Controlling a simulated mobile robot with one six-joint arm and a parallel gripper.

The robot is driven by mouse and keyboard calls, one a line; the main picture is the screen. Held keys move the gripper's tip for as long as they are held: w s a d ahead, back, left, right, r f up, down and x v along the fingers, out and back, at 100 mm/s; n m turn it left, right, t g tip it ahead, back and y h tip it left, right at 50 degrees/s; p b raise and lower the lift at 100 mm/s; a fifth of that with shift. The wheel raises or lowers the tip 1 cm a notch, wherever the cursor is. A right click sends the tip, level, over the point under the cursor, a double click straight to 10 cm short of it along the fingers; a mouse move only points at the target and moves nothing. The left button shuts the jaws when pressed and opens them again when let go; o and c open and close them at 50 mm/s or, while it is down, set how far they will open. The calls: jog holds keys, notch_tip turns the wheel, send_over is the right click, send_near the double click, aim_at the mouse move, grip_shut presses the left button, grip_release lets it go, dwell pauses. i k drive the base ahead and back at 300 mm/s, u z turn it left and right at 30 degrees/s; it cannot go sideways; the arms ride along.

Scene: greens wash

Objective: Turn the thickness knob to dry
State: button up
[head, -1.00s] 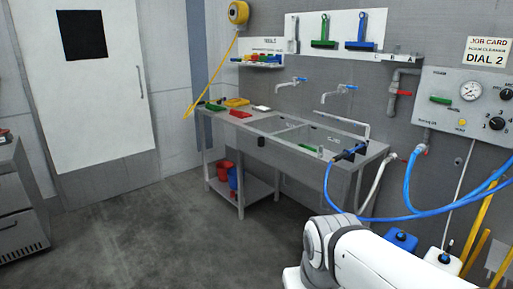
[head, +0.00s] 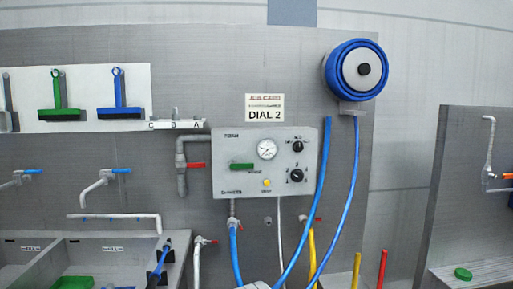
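A grey control panel (head: 225,180) is on the wall near the middle of the head view. On its right side are two black knobs, an upper knob (head: 297,146) and a lower knob (head: 296,175). The lower knob has figures around it. Small lettering beside the upper knob is too small to read, so I cannot tell for certain which is the thickness knob or where it points. My gripper is not in view; a bit of my white arm shows at the bottom edge.
A job card (head: 264,108) above reads DIAL 2. A sink bench (head: 178,252) stands left.

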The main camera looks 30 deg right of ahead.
aim_at(297, 145)
jog(key=z, duration=0.75)
jog(key=i, duration=1.05)
jog(key=z, duration=0.6)
jog(key=k, duration=0.8)
jog(key=z, duration=0.15)
jog(key=i, duration=0.85)
jog(key=u, duration=0.05)
